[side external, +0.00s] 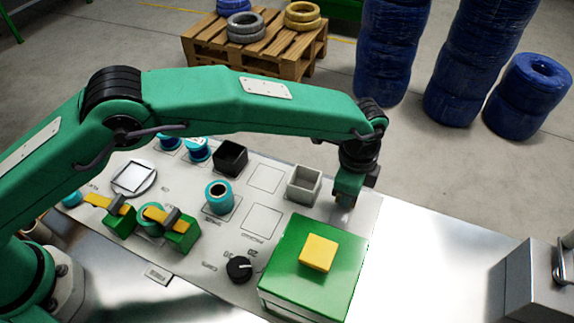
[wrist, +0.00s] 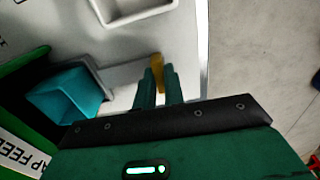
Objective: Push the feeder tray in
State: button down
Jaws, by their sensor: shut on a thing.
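A green box (side external: 315,265) with a raised yellow square on top stands at the front right of the panel. The wrist view shows its green edge (wrist: 28,95) and a white label, partly cut off, reading "AP FEED". My gripper (side external: 345,200) is low over the panel, behind the green box and apart from the teal part. Its fingers (wrist: 159,78) are shut on a small yellow piece (wrist: 157,62).
A light grey open bin (side external: 304,187) stands just left of my gripper and a black bin (side external: 230,158) farther left. A teal spool (side external: 219,197), a black knob (side external: 239,268) and green blocks with yellow levers (side external: 178,236) are on the panel.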

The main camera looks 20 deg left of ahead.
aim_at(341, 216)
jog(key=shift+s+d+r, duration=0.1)
jog(key=shift+s+d, duration=0.05)
jog(key=shift+s, duration=1.5)
jog(key=c, duration=1.5)
grip_release()
jog(key=shift+r, duration=3.85)
